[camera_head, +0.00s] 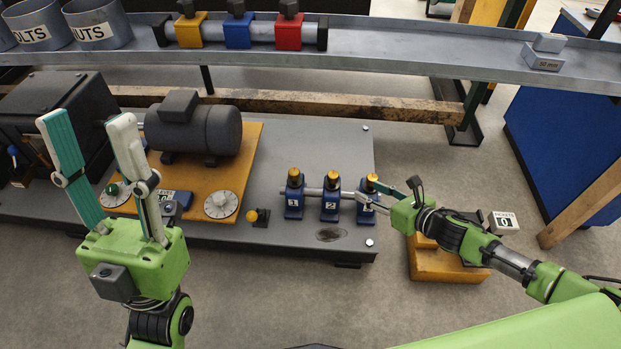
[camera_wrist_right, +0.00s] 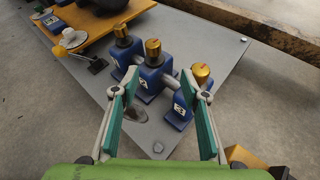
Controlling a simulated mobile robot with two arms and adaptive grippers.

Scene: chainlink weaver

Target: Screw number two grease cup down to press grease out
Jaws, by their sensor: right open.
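Three blue blocks with brass grease cups stand in a row on the grey base plate, joined by a shaft. The number two grease cup (camera_head: 332,174) is on the middle block (camera_head: 329,207), upright; it also shows in the right wrist view (camera_wrist_right: 153,48). My right gripper (camera_head: 364,188) is open, with its fingertips by block three. In the wrist view the open right gripper (camera_wrist_right: 165,82) has the number two cup beyond and between its fingertips, not touching. My left gripper (camera_head: 88,120) is open and empty, far left of the cups.
Cup one (camera_head: 294,172) and cup three (camera_head: 371,178) flank the middle one closely. A motor (camera_head: 195,128) and dials sit on an orange plate left of them. A yellow-tipped lever (camera_head: 256,216) stands in front. A grey shelf (camera_head: 400,47) runs across the back.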

